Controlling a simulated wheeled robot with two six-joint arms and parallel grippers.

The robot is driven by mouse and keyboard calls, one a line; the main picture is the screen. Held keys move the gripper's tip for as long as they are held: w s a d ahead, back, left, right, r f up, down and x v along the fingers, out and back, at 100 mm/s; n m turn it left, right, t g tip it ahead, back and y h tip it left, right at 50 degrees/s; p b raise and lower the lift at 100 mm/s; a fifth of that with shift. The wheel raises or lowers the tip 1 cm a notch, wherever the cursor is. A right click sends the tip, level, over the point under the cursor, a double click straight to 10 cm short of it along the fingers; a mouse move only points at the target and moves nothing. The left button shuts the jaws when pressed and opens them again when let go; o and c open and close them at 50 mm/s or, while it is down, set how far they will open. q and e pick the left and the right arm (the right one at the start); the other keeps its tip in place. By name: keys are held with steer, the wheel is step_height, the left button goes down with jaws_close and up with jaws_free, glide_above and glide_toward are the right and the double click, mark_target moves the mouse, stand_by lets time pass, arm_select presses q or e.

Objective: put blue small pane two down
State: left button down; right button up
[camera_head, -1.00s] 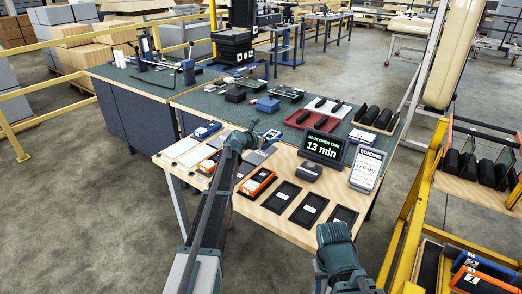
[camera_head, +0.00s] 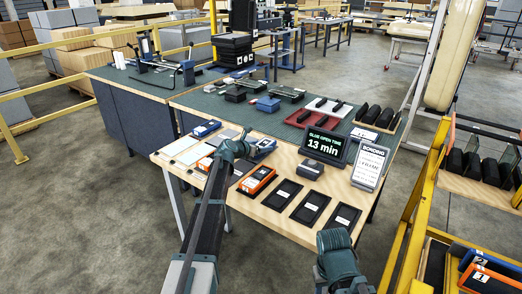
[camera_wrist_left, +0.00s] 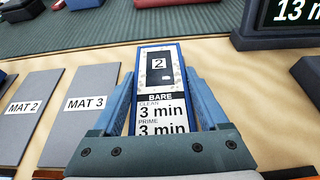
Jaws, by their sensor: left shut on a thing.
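My left gripper (camera_head: 246,147) is shut on a blue-framed small pane (camera_wrist_left: 159,52), marked 2, with a label reading bare, clean 3 min, prime 3 min. The blue pane also shows in the head view (camera_head: 265,146), just past the gripper, over the wooden table. I cannot tell whether it touches the table. Grey mats labelled MAT 2 (camera_wrist_left: 24,118) and MAT 3 (camera_wrist_left: 78,122) lie left of it in the wrist view. My right gripper (camera_head: 336,250) is low in the head view; its fingers are hidden.
An orange pane (camera_head: 257,180) lies on the wooden table (camera_head: 265,217) beside several black mats (camera_head: 310,207). A display reading 13 min (camera_head: 325,146) and a bonding sign (camera_head: 370,164) stand at the right. A yellow-framed trolley (camera_head: 412,225) holds more panes.

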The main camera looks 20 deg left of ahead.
arm_select(q)
jaws_free()
steer(key=shift+f, duration=0.1)
steer(key=p+v, duration=0.2)
steer(key=v, duration=0.3)
steer(key=p+v, duration=0.2)
steer(key=v, duration=0.3)
steer(key=shift+s+r, duration=0.2)
steer(key=shift+r, duration=0.15)
steer(key=shift+p+v, duration=0.3)
steer(key=shift+v, duration=0.5)
steer(key=shift+a, duration=0.1)
